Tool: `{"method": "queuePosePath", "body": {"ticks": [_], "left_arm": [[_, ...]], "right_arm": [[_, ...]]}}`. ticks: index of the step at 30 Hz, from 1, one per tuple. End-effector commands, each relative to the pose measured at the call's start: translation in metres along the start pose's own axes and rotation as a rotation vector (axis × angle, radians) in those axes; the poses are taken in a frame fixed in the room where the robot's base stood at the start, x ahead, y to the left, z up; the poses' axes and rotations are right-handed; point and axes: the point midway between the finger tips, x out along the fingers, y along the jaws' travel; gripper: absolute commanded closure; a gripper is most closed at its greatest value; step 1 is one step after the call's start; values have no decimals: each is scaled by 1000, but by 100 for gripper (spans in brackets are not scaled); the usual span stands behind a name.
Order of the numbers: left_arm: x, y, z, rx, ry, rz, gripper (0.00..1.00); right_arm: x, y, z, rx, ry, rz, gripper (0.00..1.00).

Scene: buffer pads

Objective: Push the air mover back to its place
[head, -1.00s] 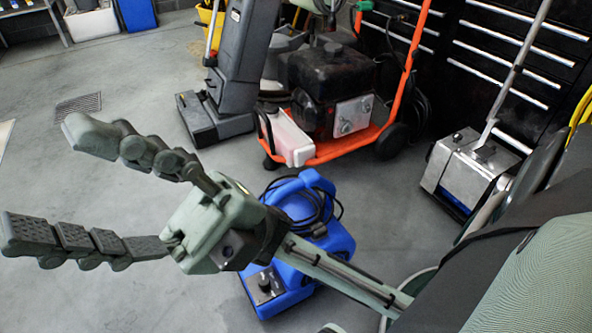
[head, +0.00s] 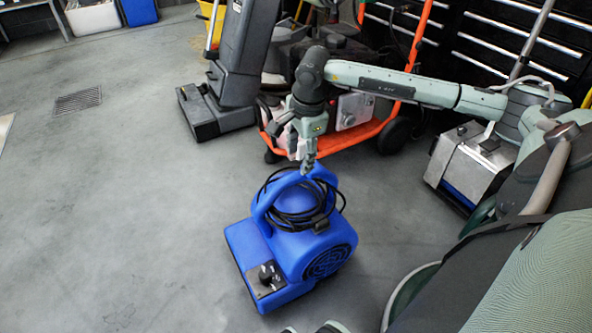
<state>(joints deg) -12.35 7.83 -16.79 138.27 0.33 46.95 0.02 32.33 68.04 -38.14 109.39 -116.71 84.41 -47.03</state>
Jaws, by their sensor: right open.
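The blue air mover (head: 285,247) stands upright on the grey floor in the middle of the head view. It has a round vent on its right side, a black control panel with a knob at the front and a black cable coiled around its handle. My right gripper (head: 306,168) points down at the top of the handle, at its far side. It is open, its fingers are seen edge-on, and I cannot tell whether they touch the handle. My left gripper is out of view.
Behind stand an orange-framed machine (head: 345,150) and a dark upright floor machine (head: 236,80). A metal-cased machine (head: 470,160) stands at the right by the black drawer cabinets (head: 520,45). The floor to the left is clear, with a drain grate (head: 78,101).

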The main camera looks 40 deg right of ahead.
Motion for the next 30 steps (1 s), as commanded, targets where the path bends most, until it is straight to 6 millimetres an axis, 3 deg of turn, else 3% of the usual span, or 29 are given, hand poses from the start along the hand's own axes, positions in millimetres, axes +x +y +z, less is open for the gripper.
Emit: {"method": "queuePosePath", "body": {"ticks": [6,12,23,30], "left_arm": [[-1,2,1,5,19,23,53],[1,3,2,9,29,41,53],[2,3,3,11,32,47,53],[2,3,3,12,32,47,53]], "right_arm": [[40,3,2,1,-5,6,53],[64,2,3,1,-6,5,53],[71,2,3,0,-6,5,53],[71,2,3,1,-6,5,79]]}}
